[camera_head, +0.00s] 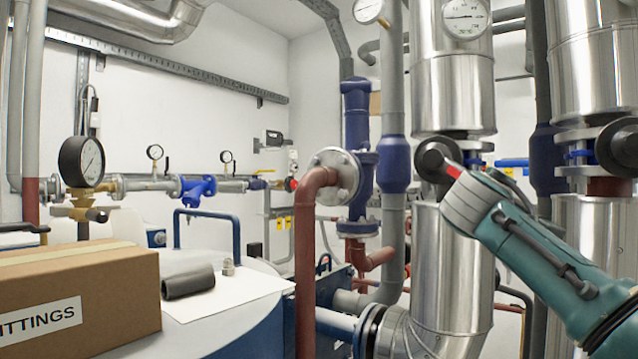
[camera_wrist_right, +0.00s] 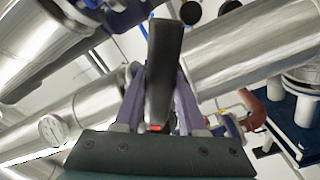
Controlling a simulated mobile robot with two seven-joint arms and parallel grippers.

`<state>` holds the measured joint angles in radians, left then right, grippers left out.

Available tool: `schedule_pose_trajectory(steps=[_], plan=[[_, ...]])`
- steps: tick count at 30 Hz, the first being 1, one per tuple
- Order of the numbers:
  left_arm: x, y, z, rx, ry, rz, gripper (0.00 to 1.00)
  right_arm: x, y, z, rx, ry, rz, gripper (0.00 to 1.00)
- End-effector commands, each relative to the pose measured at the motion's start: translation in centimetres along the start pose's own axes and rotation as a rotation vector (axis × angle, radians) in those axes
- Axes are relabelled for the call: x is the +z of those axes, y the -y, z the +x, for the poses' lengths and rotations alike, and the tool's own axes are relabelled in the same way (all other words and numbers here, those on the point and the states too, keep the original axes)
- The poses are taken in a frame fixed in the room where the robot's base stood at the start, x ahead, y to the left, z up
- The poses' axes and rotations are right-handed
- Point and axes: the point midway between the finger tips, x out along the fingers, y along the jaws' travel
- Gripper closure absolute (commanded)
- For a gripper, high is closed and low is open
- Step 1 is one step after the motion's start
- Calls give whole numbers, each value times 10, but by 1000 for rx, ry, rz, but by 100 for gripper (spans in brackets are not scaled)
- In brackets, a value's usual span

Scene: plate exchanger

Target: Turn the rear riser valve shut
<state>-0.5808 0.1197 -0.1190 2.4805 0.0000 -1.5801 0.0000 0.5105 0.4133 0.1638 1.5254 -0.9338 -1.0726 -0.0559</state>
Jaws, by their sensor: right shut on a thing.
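Two silver-clad risers stand at the right of the head view. My right gripper (camera_head: 452,174) is at the valve (camera_head: 435,157) between the clad sections of the left, farther riser (camera_head: 454,90). In the right wrist view its purple fingers (camera_wrist_right: 160,88) are shut on a dark, flat lever handle (camera_wrist_right: 164,60), which stands up between them. A small red part shows at the base of the handle. In the head view my wrist hides most of the handle, so its angle to the pipe is hard to tell. My left gripper is not in view.
The nearer riser (camera_head: 590,60) at the right has a similar dark valve part (camera_head: 618,147). A brown pipe (camera_head: 306,255) and a blue fitting (camera_head: 357,150) stand left of the valve. A cardboard box (camera_head: 80,300) sits on a tank top at front left.

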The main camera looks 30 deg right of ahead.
Motion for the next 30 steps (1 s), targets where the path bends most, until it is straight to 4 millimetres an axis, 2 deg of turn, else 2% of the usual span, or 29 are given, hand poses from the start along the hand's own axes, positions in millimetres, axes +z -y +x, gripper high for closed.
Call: schedule_pose_trajectory(steps=[1, 12, 21, 30], plan=[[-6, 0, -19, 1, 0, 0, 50, -6, -19, 0, 10, -1, -49, 100], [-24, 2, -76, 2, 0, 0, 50, -13, -54, 1, 12, -1, -364, 100], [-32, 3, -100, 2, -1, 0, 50, -19, -68, 1, 12, 0, -517, 100], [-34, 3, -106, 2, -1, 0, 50, -21, -70, 1, 12, 0, -571, 100]])
